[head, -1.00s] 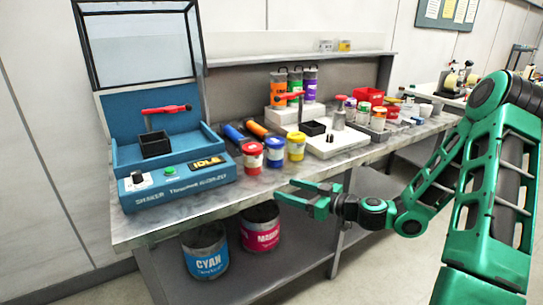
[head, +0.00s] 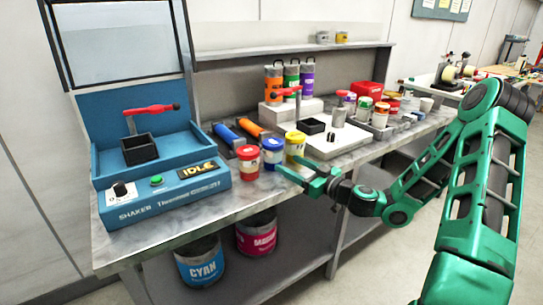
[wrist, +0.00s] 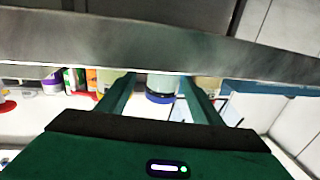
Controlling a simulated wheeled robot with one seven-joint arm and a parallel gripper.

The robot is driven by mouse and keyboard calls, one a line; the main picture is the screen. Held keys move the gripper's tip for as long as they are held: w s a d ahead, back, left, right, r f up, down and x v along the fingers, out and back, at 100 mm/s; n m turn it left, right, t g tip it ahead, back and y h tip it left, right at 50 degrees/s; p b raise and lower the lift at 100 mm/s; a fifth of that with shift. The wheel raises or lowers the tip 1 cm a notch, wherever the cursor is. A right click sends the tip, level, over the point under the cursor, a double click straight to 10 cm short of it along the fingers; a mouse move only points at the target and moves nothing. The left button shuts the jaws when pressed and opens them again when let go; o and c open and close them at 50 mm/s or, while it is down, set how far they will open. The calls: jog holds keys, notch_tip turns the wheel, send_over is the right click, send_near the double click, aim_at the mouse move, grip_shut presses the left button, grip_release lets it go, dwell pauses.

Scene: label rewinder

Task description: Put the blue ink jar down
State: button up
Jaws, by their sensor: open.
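The blue ink jar (head: 271,157) stands upright on the bench top, between a red jar (head: 247,163) and a yellow jar (head: 295,146). My gripper (head: 293,169) is open and empty, just to the right and in front of the blue jar in the head view. In the wrist view, which looks upside down, the blue jar (wrist: 160,88) appears in the gap between the two green fingers, beyond their tips. No contact between fingers and jar is visible.
A blue shaker machine (head: 165,205) with a black holder stands left on the bench (head: 205,232). Ink rollers lie behind the jars. A white device (head: 340,140) and several small containers stand to the right. Cyan and magenta cans (head: 200,262) sit on the lower shelf.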

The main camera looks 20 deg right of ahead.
aim_at(280, 161)
jog(key=x, duration=0.3)
jog(key=shift+w+a, duration=0.15)
jog(key=shift+a, duration=0.45)
jog(key=x, duration=0.4)
jog(key=shift+w+a+r, duration=0.1)
jog(key=shift+w+a, duration=0.05)
jog(key=shift+w, duration=0.2)
jog(key=c, duration=1.1)
jog(key=shift+r, duration=0.1)
jog(key=shift+c, duration=0.2)
